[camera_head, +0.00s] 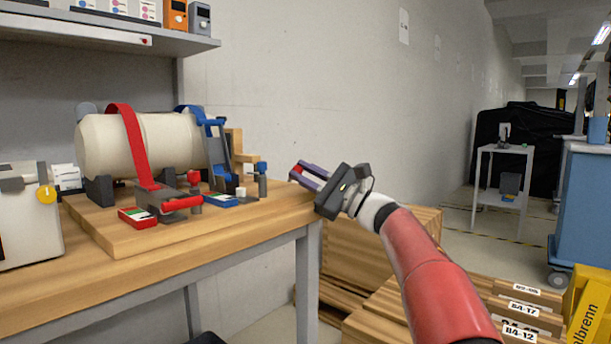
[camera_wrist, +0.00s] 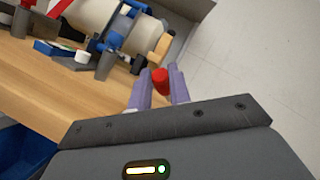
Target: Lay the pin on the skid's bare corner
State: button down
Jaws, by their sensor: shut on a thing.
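My gripper (camera_head: 307,176) is at the right end of the workbench, right of the skid and slightly above the bench top. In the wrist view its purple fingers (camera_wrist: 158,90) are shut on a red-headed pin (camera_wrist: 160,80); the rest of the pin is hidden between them. The skid (camera_head: 112,234) is a wooden board on the bench carrying a cream cylinder (camera_head: 165,140). A red strap (camera_head: 130,140) and a blue strap (camera_head: 212,140) cross the cylinder. The skid's near left corner looks bare.
On the skid are a red-handled ratchet (camera_head: 168,203), a red-topped post (camera_head: 194,180) and a blue-topped post (camera_head: 261,180). A grey case (camera_head: 28,225) stands at the bench's left. A shelf (camera_head: 90,32) hangs above. Wooden crates (camera_head: 350,255) stand right of the bench.

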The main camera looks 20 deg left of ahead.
jog(key=shift+f+b, duration=0.5)
jog(key=shift+b, duration=0.1)
jog(key=c, duration=1.2)
grip_release()
jog(key=w+b+v, duration=0.1)
jog(key=b+v, duration=0.1)
jog(key=v, duration=0.5)
jog(key=shift+s+d, duration=0.4)
jog(key=shift+s, duration=0.15)
jog(key=shift+f, duration=0.1)
